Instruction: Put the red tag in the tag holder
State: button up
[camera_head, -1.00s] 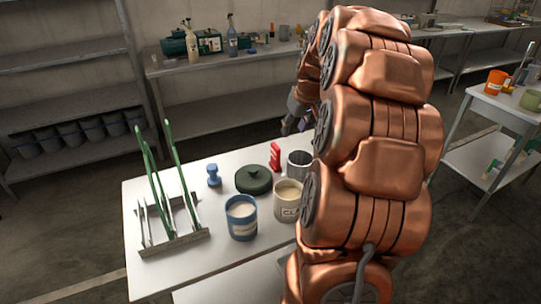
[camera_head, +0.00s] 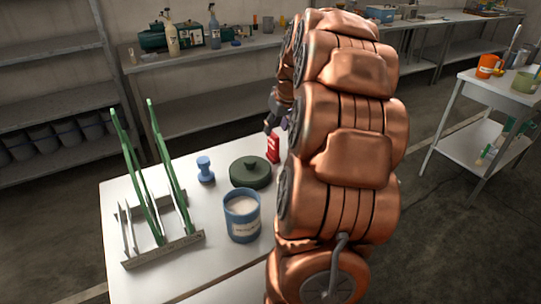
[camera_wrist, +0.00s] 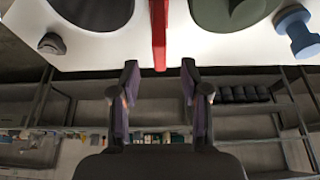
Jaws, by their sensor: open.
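The red tag (camera_head: 273,148) stands upright on the white table, beside the dark green lid and partly close to my arm. In the wrist view the red tag (camera_wrist: 159,35) lies just beyond the gap between my fingertips. My gripper (camera_wrist: 159,75) is open and empty, with one finger on each side of the tag's line. In the head view only a dark part of my gripper shows above the tag; my copper arm hides the rest. I cannot clearly identify the tag holder; a small dark grey piece (camera_wrist: 52,44) near the table edge may be it.
A grey rack (camera_head: 165,247) with green uprights is at left. A dark round vessel (camera_wrist: 92,10) lies beside the tag. Shelves stand behind.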

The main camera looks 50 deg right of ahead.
aim_at(274, 134)
jog(key=shift+p+x, duration=0.85)
jog(key=shift+x, duration=2.8)
jog(key=shift+w+r, duration=0.1)
grip_shut()
